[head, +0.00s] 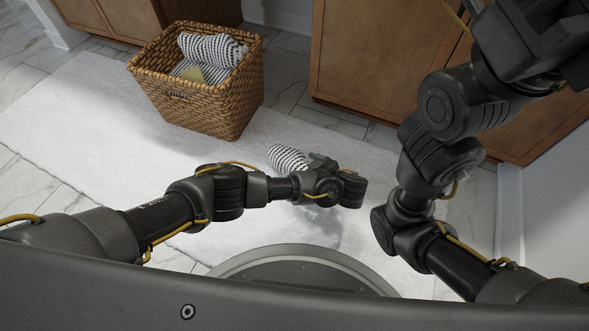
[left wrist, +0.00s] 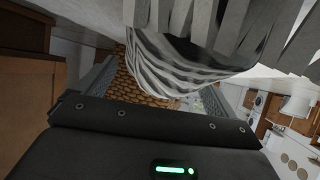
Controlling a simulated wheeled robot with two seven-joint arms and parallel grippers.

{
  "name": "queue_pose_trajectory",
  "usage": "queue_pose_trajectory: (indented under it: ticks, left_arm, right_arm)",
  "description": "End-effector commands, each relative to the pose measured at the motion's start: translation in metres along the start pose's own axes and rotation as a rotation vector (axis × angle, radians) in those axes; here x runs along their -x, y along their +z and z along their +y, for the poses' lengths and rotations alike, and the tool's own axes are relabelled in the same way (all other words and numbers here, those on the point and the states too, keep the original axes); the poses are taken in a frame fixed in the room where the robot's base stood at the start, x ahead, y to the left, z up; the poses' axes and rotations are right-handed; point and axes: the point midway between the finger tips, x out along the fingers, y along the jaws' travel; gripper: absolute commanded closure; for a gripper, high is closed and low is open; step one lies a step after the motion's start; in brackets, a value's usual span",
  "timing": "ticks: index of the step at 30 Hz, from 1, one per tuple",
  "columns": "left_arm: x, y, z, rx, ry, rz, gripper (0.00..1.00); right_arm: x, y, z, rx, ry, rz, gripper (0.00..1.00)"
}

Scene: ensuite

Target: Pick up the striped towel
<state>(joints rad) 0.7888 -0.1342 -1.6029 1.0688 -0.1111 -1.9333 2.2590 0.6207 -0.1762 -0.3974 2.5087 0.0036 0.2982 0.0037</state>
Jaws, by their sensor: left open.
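A rolled black-and-white striped towel (head: 288,158) lies on the white bath mat in the head view, partly hidden behind my left gripper. My left gripper (head: 319,163) is low over the mat, at the towel's right end. In the left wrist view the striped towel (left wrist: 175,70) looms large at the top, with loose fringe strips. There my left gripper (left wrist: 161,88) is open, its fingers apart on either side of the towel's lower part. I cannot tell whether they touch it. My right arm rises at the right; its fingers are out of sight.
A wicker basket (head: 200,96) holding more striped towels (head: 212,49) and a yellowish item (head: 193,74) stands on the mat (head: 75,112). It also shows behind the towel in the left wrist view (left wrist: 135,82). Wooden cabinets (head: 365,60) line the back. The mat's left part is clear.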

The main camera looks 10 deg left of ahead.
Motion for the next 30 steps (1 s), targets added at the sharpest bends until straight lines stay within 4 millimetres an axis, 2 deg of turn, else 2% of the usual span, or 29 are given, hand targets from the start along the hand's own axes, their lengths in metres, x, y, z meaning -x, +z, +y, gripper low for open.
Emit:
queue_pose_trajectory:
  ticks: [7,8,20,30]
  left_arm:
    - [-0.0065,-0.001,-0.0044,0.004,-0.007,0.0,0.07]
    - [-0.0069,-0.0012,-0.0048,0.004,-0.008,0.0,0.09]
    - [-0.0066,-0.0009,-0.0047,0.004,-0.008,0.0,0.61]
    - [-0.0038,-0.0042,-0.0036,0.004,-0.006,0.0,0.62]
  right_arm:
    - [0.0016,-0.001,0.0004,0.001,0.002,0.001,0.64]
    - [0.0015,-0.0011,0.0004,0.001,0.002,0.001,0.64]
    - [0.0015,-0.0012,0.0004,0.001,0.001,0.002,0.64]
    - [-0.0023,0.0,0.0006,0.002,0.0,0.001,0.64]
